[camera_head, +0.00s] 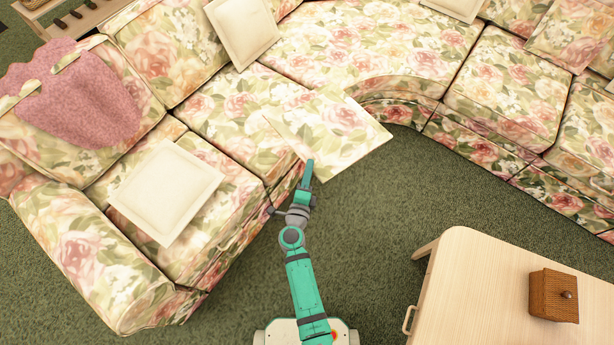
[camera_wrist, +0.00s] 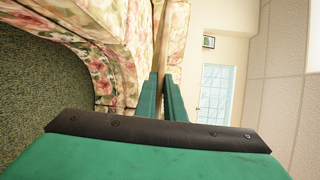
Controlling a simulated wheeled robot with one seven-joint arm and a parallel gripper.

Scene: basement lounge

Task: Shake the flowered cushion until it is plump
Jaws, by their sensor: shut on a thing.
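The flowered cushion (camera_head: 343,133) is a square with pale pink-and-green flowers. In the head view it is in the air, over the front edge of the sofa seat and the carpet. My gripper (camera_head: 309,167) is shut on the cushion's near edge. In the wrist view my two green fingers (camera_wrist: 161,78) are close together, and a flowered strip (camera_wrist: 177,40) just beyond them looks like the cushion seen edge-on.
The flowered corner sofa (camera_head: 225,115) curves around the back and left. White cushions (camera_head: 167,192) (camera_head: 243,30) and a pink throw (camera_head: 80,100) lie on it. A wooden table (camera_head: 465,285) with a wicker box (camera_head: 554,296) stands at right. Green carpet (camera_head: 385,215) is clear between them.

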